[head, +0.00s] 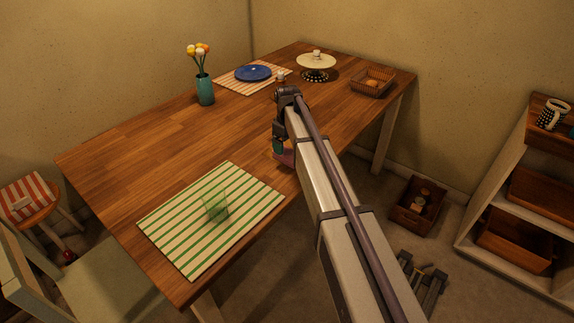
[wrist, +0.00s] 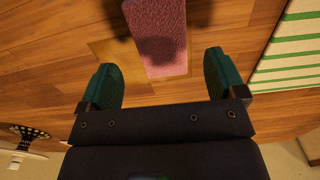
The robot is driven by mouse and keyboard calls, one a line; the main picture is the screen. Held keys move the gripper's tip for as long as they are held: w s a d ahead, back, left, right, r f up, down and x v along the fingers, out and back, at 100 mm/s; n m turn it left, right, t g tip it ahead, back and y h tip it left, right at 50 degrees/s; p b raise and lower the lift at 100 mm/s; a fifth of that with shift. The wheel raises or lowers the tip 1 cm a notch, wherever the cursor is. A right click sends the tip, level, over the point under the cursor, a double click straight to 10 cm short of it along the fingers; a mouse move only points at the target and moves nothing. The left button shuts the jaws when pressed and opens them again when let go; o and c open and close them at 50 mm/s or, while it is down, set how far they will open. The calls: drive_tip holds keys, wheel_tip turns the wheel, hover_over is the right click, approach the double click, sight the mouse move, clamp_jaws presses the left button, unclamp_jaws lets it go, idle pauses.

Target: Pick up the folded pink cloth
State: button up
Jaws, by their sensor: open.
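The folded pink cloth (wrist: 160,38) lies on the wooden table in the wrist view, running from the top edge of the picture down to between the finger lines. My gripper (wrist: 163,75) is open, with one green fingertip to each side of the cloth and a gap on both sides. The fingers do not touch the cloth. In the head view, my arm hides most of the cloth; a small pink part (head: 284,155) shows beside my gripper (head: 279,148) near the table's right edge.
A green-striped placemat (head: 180,235) with a green translucent glass (head: 216,207) lies in front. A teal vase (head: 205,90), a blue plate (head: 253,73), a cake stand (head: 316,62) and a wicker basket (head: 372,82) stand farther back. The table's left middle is clear.

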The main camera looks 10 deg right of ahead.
sight(287, 153)
wheel_tip(287, 153, down, 5)
drive_tip(key=b, duration=0.5)
drive_tip(key=shift+s+f, duration=0.15)
drive_tip(key=shift+f, duration=0.05)
drive_tip(key=shift+r, duration=0.2)
drive_tip(key=shift+c, duration=0.2)
drive_tip(key=c, duration=1)
drive_tip(key=shift+o, duration=0.2)
wheel_tip(287, 153, up, 10)
drive_tip(key=p, duration=1)
drive_tip(key=shift+r, duration=0.2)
drive_tip(key=shift+f, duration=0.15)
